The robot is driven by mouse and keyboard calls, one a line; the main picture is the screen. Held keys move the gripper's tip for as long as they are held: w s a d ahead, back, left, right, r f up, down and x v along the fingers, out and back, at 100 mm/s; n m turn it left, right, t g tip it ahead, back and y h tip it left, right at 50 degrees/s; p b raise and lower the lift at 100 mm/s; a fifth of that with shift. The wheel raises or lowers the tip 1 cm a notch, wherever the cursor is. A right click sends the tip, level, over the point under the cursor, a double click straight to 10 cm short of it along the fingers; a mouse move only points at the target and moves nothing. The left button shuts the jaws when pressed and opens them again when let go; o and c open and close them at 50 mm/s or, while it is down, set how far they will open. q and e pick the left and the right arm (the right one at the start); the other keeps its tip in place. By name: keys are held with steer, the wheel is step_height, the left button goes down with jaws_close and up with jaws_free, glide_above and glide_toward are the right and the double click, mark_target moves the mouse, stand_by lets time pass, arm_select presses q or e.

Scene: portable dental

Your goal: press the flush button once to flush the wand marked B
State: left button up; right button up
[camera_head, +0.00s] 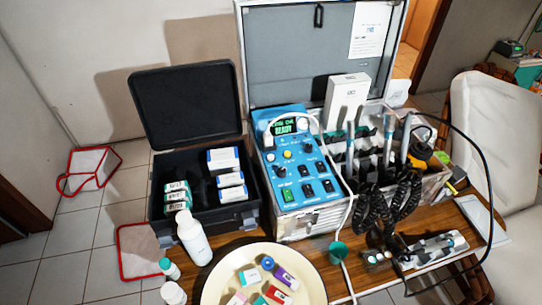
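A blue control panel (270,168) sits at the front of an open case. Its lit display (284,127) shows green text that reads READY on the lower line. The panel carries a yellow knob (287,154), several dark switches and a green lit switch (288,195). Which control is the flush button is too small to tell. Several wands (388,135) stand upright in holders right of the panel, with black coiled hoses (405,195) hanging in front. I cannot read a B marking on any wand. Neither of my grippers is in view.
A black open box (160,222) with small cartons stands left of the panel. A white bottle (193,238) and a cream bowl (215,282) with small packs stand in front. A white tube with a teal fitting (338,252) and a black cable (487,175) cross the front right.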

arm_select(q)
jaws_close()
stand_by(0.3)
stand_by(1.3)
